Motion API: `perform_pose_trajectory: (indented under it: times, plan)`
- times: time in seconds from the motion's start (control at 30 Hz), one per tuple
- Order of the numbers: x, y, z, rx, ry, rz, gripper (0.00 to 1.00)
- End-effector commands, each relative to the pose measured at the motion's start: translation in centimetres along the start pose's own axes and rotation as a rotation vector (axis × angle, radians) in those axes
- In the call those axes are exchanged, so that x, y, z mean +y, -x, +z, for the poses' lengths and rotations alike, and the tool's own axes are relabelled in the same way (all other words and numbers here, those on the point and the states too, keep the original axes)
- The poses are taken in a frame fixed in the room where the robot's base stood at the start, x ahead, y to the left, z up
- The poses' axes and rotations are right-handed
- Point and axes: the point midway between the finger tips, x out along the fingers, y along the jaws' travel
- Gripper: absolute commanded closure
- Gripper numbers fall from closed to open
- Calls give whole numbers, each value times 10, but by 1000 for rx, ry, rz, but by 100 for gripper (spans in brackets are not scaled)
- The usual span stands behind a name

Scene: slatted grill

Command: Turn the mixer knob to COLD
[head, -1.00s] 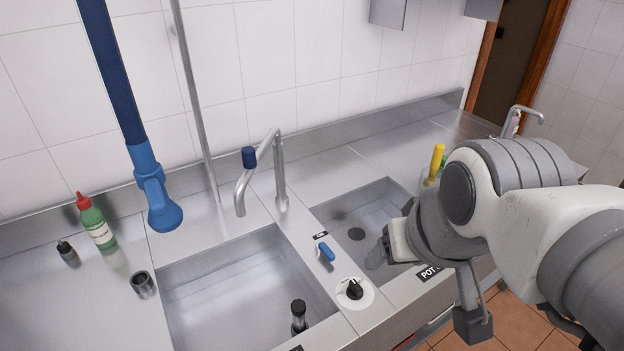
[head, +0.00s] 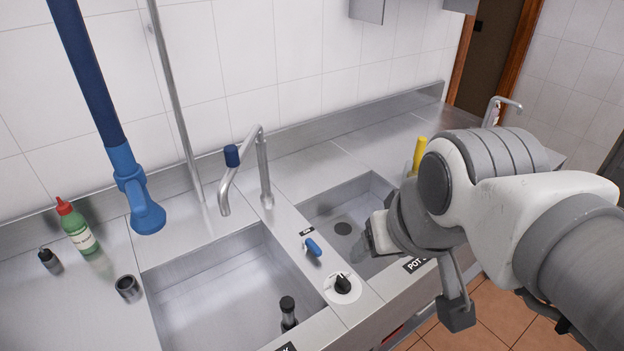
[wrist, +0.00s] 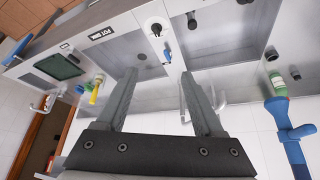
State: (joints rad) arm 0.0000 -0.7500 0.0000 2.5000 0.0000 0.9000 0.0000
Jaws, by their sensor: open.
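The likely mixer knob is a black knob (head: 343,285) on a white round dial, set on the steel strip between the two sinks. It also shows in the wrist view as a dark knob (wrist: 156,30) on its white dial near the top. No COLD marking is readable. A blue lever (head: 313,247) sits just behind the dial and also shows in the wrist view (wrist: 167,56). My gripper (wrist: 158,77) is open and empty, its two fingers spread apart. In the head view it hangs over the right sink, right of and apart from the dial, largely hidden by my wrist.
A faucet (head: 263,175) stands behind the dial. The left sink (head: 205,285) holds a dark upright piece (head: 288,313). A blue spray head (head: 147,217) hangs at left, near a green bottle (head: 78,228). A yellow-handled item (head: 419,153) stands behind my arm.

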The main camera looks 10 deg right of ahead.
Motion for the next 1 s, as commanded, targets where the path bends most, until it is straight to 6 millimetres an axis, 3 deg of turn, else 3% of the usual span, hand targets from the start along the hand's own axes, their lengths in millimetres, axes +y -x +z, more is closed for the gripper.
perform_pose_trajectory:
  times: [0.1,0.37,0.67,1.0]
  plan:
    - [0,0,-1,-2,-3,-2,20]
    - [-3,-13,-20,-67,-120,-45,20]
    - [-6,-50,-54,-193,-362,-76,20]
    - [-5,-106,-81,-323,-631,-27,20]
